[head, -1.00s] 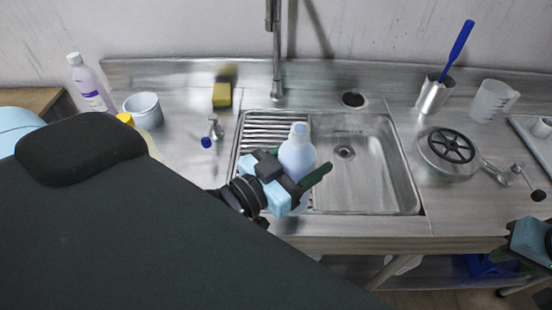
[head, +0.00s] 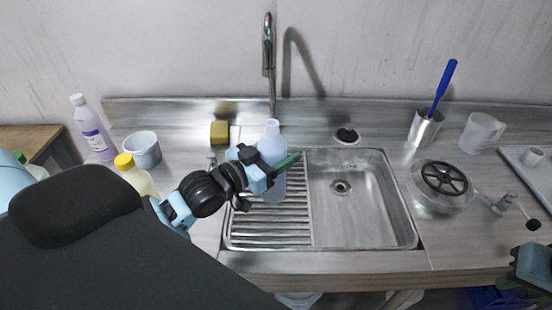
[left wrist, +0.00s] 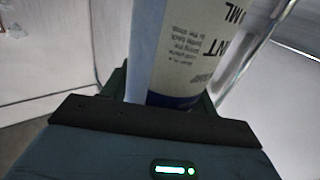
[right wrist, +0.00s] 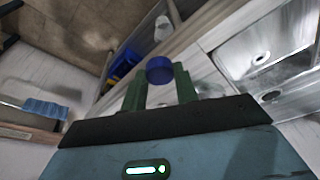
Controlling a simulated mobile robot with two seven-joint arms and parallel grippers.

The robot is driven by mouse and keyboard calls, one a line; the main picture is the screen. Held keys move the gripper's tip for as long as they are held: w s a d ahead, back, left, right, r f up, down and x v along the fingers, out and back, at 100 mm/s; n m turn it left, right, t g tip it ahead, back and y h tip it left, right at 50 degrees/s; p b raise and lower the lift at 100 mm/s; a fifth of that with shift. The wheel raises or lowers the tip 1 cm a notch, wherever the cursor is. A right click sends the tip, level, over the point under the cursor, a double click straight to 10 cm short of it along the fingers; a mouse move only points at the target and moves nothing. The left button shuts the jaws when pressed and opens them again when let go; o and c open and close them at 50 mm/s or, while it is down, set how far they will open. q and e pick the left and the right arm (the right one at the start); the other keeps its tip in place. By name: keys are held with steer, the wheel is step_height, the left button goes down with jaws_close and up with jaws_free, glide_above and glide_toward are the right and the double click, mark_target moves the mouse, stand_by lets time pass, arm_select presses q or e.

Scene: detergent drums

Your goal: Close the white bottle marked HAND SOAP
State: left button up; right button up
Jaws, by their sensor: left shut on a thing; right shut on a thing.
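My left gripper (head: 277,168) is shut on a pale bottle (head: 270,146), held roughly upright in front of the faucet, over the ribbed side of the sink. Its narrow neck is on top; no coloured cap shows on it. In the left wrist view the bottle (left wrist: 185,50) fills the jaws, with a white label ending in "NT" and "ML"; its full name is not readable. My right gripper (right wrist: 160,85) is shut on a small round blue cap (right wrist: 159,69). In the head view this gripper (head: 530,265) is at the lower right, beyond the counter's front edge.
The sink (head: 361,205) has an open basin at right. A faucet (head: 268,60) stands behind it. At left are a purple bottle (head: 93,130), a yellow-capped bottle (head: 140,180) and a grey pot (head: 143,150). A metal cup (head: 425,128), clear jug (head: 482,132) and round lidded pot (head: 440,187) stand right.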

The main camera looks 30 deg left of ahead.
arm_select(q)
steer(key=shift+w+r, duration=0.1)
steer(key=shift+w+a, duration=0.2)
steer(key=shift+a, duration=0.1)
steer(key=f, duration=0.3)
steer(key=shift+w+a+f, duration=0.2)
steer(key=shift+f, duration=0.2)
arm_select(e)
steer(key=shift+f, duration=0.15)
arm_select(q)
steer(key=o, duration=1.5)
steer(key=shift+f, duration=0.15)
